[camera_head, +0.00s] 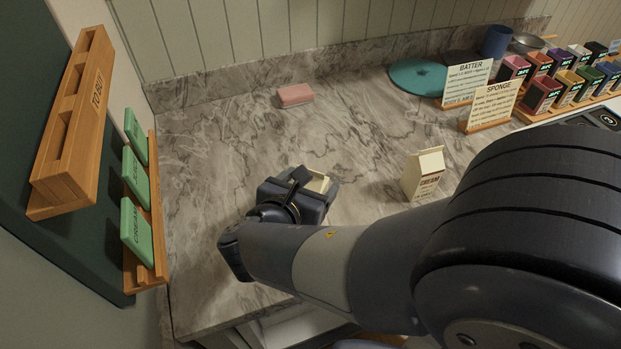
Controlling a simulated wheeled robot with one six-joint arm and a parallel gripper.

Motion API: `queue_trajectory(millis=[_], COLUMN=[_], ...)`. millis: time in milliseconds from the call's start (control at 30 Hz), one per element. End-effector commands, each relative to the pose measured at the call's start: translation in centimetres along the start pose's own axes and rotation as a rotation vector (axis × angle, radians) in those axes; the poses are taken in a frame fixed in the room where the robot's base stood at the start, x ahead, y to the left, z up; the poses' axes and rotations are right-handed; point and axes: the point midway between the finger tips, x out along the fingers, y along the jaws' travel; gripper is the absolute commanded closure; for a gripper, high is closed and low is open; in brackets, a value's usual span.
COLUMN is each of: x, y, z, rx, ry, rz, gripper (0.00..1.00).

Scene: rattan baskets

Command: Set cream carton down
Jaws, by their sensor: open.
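A cream carton (424,176) with a gabled top and lettering that reads CREAM stands upright on the marble counter (225,135), right of my gripper and apart from it. My gripper (308,190) is low over the middle of the counter, pointing down, with its jaws open. A pale cream-coloured top (319,183) shows at the far side of the gripper, beside or between the jaws. It looks like part of another carton, but the gripper hides most of it, so I cannot tell its label or whether it touches the jaws.
A pink block (295,95) lies near the back wall. BATTER (466,82) and SPONGE (491,106) cards, a teal disc (417,76) and several coloured boxes (543,94) occupy the right. A wooden TO BUY holder (75,120) and green tags (136,178) are on the left.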

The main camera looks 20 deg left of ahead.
Motion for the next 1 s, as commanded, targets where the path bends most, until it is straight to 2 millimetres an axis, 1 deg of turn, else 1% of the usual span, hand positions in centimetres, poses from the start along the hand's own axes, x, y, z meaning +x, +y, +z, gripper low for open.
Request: queue_trajectory(millis=[167, 233, 267, 367, 600, 800, 900, 1000], x=[-0.1, -0.2, -0.5, -1.8, -6.5, -9.8, -11.0, -11.7], y=[0.0, 0.0, 0.1, 0.1, 0.1, 0.1, 0.1, 0.1], z=[0.2, 0.6, 0.5, 0.3, 0.3, 0.3, 0.3, 0.3], rx=[0.0, 0.001, 0.0, 0.0, 0.001, -0.001, 0.0, 0.0], ry=[0.0, 0.0, -0.001, -0.001, 0.0, 0.0, 0.0, -0.001], rz=[0.0, 0.0, 0.002, 0.005, 0.007, 0.006, 0.004, 0.002], gripper=[0.27, 0.27, 0.27, 0.27, 0.27, 0.27, 0.27, 0.27])
